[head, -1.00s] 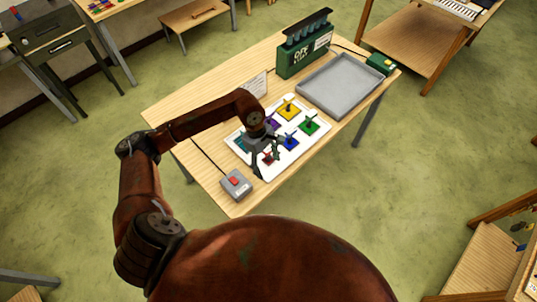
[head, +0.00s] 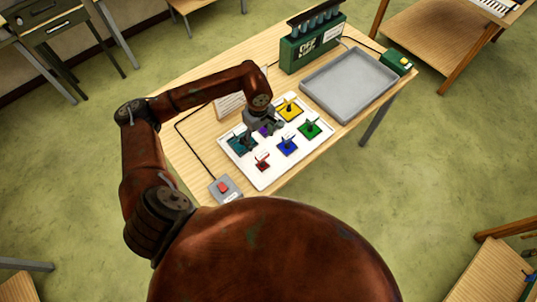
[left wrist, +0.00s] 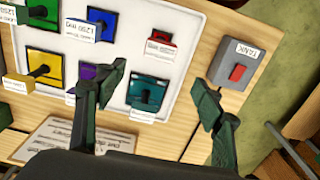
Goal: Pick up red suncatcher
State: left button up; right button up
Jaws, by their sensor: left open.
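The red suncatcher (head: 262,164) is a small red piece with an upright knob and a label, at the near edge of the white board (head: 262,181). It also shows in the left wrist view (left wrist: 161,40), at the top middle. My left gripper (head: 262,134) is open and empty, above the back-left part of the board near the teal and purple pieces. In the left wrist view its fingers (left wrist: 159,82) are spread, with the teal piece (left wrist: 147,94) between them and the red one beyond. My right gripper is not in view.
Blue (head: 287,146), green (head: 311,130), yellow (head: 290,109) and purple (left wrist: 86,73) pieces share the board. A grey box with a red button (head: 225,189) stands near the front-left. An empty grey tray (head: 350,85) and a green rack (head: 312,44) stand behind.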

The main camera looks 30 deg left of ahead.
pick_arm(q)
jog(key=b, duration=0.6)
send_over(262, 154)
jog(key=f, duration=0.6)
jog(key=shift+w+a+f, duration=0.1)
jog(key=shift+w+f, duration=0.1)
jog(key=shift+w, duration=0.2)
jog(key=shift+s+f, duration=0.15)
jog(key=shift+f, duration=0.3)
jog(key=shift+f+p, duration=0.45)
jog(key=shift+f, duration=0.35)
jog(key=f, duration=0.1)
jog(key=f+p, duration=0.1)
jog(key=f, duration=0.2)
jog(key=shift+s+f+p, duration=0.1)
jog(key=shift+s+p, duration=0.25)
jog(key=shift+p, duration=0.05)
jog(key=shift+w+f, duration=0.1)
jog(key=shift+f, duration=0.5)
jog(key=shift+c, duration=0.7)
jog(key=c, duration=1.2)
